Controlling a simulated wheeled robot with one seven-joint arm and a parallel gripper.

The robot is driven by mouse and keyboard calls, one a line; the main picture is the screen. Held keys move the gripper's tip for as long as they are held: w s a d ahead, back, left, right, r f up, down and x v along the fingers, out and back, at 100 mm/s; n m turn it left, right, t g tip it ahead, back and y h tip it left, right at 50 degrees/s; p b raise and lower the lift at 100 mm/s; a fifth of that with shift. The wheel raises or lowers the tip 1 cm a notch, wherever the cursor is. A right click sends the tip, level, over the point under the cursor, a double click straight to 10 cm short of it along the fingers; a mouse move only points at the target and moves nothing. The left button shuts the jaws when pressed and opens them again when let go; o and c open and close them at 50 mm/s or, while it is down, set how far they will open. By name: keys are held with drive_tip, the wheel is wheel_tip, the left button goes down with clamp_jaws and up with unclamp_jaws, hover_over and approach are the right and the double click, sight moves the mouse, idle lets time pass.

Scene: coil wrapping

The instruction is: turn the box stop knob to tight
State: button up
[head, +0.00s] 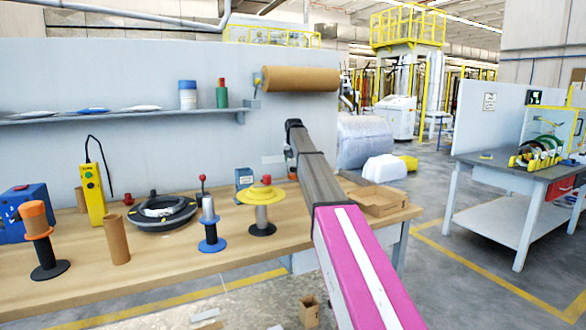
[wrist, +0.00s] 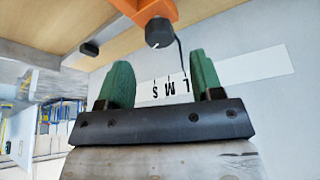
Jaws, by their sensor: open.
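In the wrist view, a dark round knob (wrist: 159,32) sits on an orange bracket (wrist: 148,8) at the top of the picture. I cannot tell whether it is the box stop knob, and no tight mark is readable. A white strip (wrist: 255,68) with the letters S, M and L lies behind the fingers. My gripper (wrist: 158,64) is open and empty, its two green fingers wide apart. The knob appears beyond the fingertips, between them in the picture and apart from them. In the head view my arm hides the gripper and I cannot make out the knob.
The wooden bench (head: 200,262) holds an open cardboard box (head: 378,203), a yellow-topped spool (head: 261,198), a black coil (head: 160,213) and a yellow pendant (head: 93,194). A brown roll (head: 300,79) hangs on the wall. A small black block (wrist: 89,48) sits left of the knob.

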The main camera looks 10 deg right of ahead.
sight(293, 169)
drive_tip(key=shift+x, duration=2.7)
drive_tip(key=shift+c, duration=0.2)
